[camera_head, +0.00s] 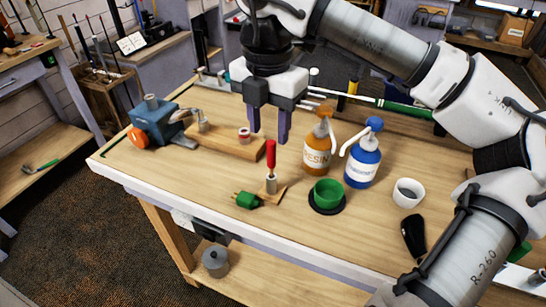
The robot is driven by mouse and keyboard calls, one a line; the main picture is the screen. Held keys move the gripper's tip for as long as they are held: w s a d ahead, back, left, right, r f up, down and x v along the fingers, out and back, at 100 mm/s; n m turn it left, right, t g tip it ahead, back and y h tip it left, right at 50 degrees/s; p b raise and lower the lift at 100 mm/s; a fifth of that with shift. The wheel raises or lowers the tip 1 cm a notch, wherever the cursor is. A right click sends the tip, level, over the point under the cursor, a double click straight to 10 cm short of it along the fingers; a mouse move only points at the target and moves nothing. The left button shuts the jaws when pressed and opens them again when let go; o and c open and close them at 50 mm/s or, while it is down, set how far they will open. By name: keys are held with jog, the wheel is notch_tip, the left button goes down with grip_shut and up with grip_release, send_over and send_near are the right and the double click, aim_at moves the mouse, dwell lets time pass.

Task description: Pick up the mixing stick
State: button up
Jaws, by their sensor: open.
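A red upright stick (271,155), which looks like the mixing stick, stands in a small metal holder (271,184) on a wooden base on the workbench. My gripper (268,135) points down with its two dark fingers apart and nothing visible between them. In this view the fingertips appear just above the stick's top, one to each side. From this one view I cannot tell how far above or behind the stick they are.
A green cup (328,192) on a black disc, an orange resin bottle (317,152) and a blue bottle (362,162) stand to the right. A green plug-like object (246,200) lies at the left. A wooden block (225,140) and blue vise (153,122) are further left.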

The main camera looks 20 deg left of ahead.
aim_at(271, 166)
jog(key=shift+w+d+f+p, duration=0.1)
jog(key=shift+f+p, duration=0.5)
jog(key=shift+f, duration=1.55)
jog(key=shift+w+f+p, duration=0.1)
jog(key=shift+f+p, duration=0.5)
jog(key=shift+f, duration=1.55)
grip_shut()
